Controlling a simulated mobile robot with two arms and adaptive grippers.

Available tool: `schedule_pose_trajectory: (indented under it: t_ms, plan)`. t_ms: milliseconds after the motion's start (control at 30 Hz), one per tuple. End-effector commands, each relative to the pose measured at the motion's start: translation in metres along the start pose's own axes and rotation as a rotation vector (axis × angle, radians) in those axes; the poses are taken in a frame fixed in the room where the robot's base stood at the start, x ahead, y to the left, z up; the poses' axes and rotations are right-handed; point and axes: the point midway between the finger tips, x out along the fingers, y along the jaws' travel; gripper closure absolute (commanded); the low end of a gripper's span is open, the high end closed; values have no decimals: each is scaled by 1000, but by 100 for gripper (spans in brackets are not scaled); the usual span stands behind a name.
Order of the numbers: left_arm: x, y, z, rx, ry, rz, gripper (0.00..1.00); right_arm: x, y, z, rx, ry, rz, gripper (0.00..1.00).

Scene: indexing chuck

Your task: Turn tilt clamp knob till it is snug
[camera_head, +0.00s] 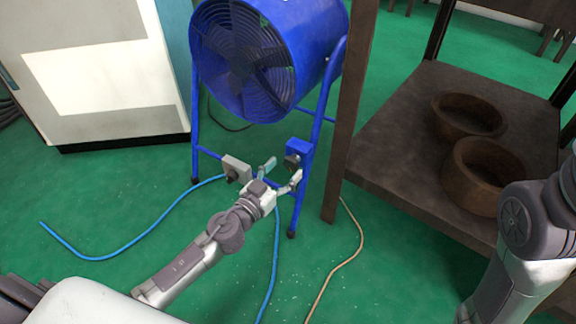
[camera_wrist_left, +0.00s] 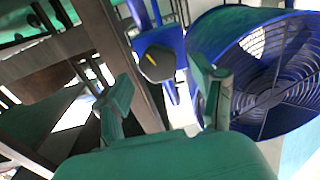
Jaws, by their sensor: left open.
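The tilt clamp knob (camera_head: 291,162) is dark and sits on a blue block (camera_head: 299,147) on the right leg of the blue fan stand. In the left wrist view the knob (camera_wrist_left: 157,63) shows a yellow line across its face. My left gripper (camera_head: 282,171) is open just in front of the knob. In the wrist view its two green-padded fingers (camera_wrist_left: 163,95) stand either side of the knob, which appears beyond the tips, with no contact visible. My right gripper is out of view.
The blue drum fan (camera_head: 243,60) is above the knob. A grey box (camera_head: 236,167) with a dark knob is at left on the stand. A dark shelf (camera_head: 400,150) with two brown bowls stands at right. Blue hose (camera_head: 150,230) and tan cord (camera_head: 340,265) cross the green floor.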

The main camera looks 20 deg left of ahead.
Motion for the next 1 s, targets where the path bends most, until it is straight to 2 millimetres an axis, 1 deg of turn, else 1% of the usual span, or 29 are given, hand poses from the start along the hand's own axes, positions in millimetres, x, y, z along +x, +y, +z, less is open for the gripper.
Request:
schedule_pose_trajectory:
  t_ms: [33,200,533,767,800,867,900,1000]
  plan:
    - [8,0,0,1,1,1,32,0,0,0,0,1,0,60]
    - [21,0,0,0,0,0,32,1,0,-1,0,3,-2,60]
    - [23,0,1,-1,-1,0,32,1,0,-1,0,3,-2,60]
    - [23,0,0,-1,-1,0,70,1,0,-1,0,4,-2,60]
    - [23,0,0,-1,-1,0,77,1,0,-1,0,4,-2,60]
    - [23,0,0,-1,-1,0,87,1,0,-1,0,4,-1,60]
    - [23,0,0,-1,-1,0,90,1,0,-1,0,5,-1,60]
    - [23,0,0,2,-1,0,90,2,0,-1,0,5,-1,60]
